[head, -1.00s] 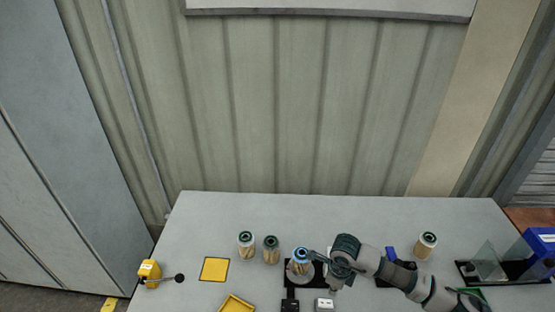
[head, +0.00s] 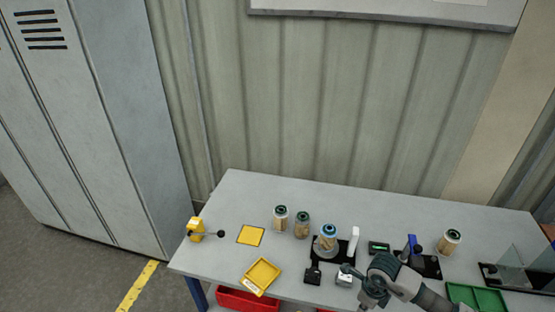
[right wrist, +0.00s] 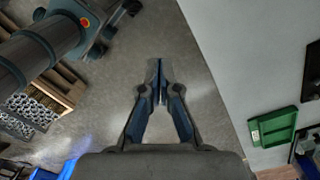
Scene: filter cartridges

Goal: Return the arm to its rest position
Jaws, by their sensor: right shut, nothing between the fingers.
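My right arm comes in from the lower right of the head view. A filter cartridge with a blue top ring (head: 328,238) stands upright on the fixture. Two dark-topped cartridges (head: 281,218) (head: 302,226) stand to its left, and another cartridge (head: 449,242) stands at the right. The left gripper is not in view.
A yellow tray (head: 262,276) lies near the front edge, with a yellow square (head: 250,235) behind it. A green tray (head: 476,296) is at the front right; it also shows in the right wrist view (right wrist: 274,126). A red bin (head: 240,301) is below the table (head: 360,196).

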